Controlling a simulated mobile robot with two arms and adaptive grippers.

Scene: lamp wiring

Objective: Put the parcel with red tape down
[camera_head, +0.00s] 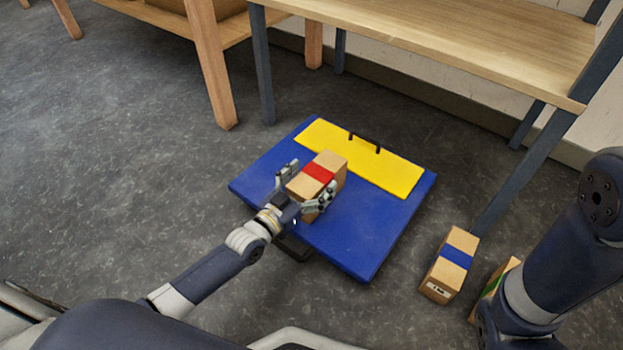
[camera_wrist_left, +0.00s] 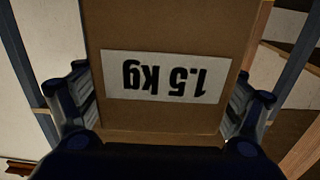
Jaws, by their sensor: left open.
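The parcel with red tape (camera_head: 318,173) is a brown box with a red band, on or just over the blue board with the yellow strip. In the left wrist view the parcel (camera_wrist_left: 165,40) fills the middle, with an upside-down "1.5 kg" label. My left gripper (camera_head: 306,186) is open, with one finger on each side of the parcel. Whether the fingers touch it, I cannot tell. In the left wrist view the left gripper (camera_wrist_left: 163,105) also straddles the box. My right gripper is not visible; only part of the right arm shows.
The blue board (camera_head: 345,245) lies on the grey floor, with a yellow strip (camera_head: 400,176) and black handles. A parcel with blue tape (camera_head: 447,273) and one with green tape (camera_head: 478,308) stand at its right. A wooden bench (camera_head: 450,45) stands behind. Floor at left is clear.

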